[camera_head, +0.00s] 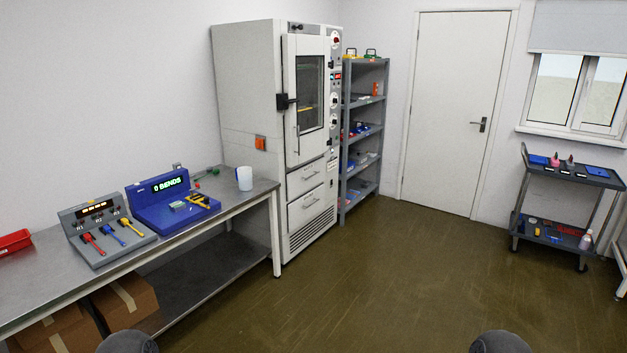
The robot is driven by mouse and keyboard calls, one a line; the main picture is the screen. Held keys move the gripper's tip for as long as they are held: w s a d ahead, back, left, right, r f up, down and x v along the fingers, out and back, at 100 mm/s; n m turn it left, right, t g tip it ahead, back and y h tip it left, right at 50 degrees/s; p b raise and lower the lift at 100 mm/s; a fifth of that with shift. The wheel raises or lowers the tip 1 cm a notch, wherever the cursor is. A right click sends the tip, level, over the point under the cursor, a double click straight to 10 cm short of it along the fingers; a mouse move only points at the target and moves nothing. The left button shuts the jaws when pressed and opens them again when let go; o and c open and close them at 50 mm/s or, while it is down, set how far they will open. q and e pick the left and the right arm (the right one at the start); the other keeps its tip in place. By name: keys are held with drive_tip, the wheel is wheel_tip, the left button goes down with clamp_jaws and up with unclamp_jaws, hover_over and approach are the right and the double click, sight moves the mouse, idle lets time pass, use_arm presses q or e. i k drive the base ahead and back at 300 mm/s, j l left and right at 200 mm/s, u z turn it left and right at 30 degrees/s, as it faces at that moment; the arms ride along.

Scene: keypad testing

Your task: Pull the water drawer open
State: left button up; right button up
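A tall white test cabinet (246,85) stands at the end of the bench. Its windowed door (305,92) is closed. Below the door are two drawer fronts, an upper one (304,180) and a lower one (304,210), each with a small handle. Both look flush with the cabinet front. No label is legible, so I cannot tell which is the water drawer. Neither of my grippers is in view. Only dark rounded parts of my own body show at the bottom edge, far from the cabinet.
A metal bench (210,221) along the left wall carries a grey fixture (107,230), a blue tester (160,204) and a white cup (244,178). Grey shelves (362,140) stand right of the cabinet. A dark cart (570,172) stands far right. The floor before the cabinet is clear.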

sight(299, 180)
drive_tip(key=i, duration=2.35)
drive_tip(key=i+u, duration=0.1)
drive_tip(key=i, duration=0.45)
drive_tip(key=i+l, duration=0.1)
drive_tip(key=i, duration=0.45)
drive_tip(key=i+l+u, duration=0.15)
drive_tip(key=i, duration=0.95)
drive_tip(key=i+l+u, duration=0.1)
drive_tip(key=u, duration=0.2)
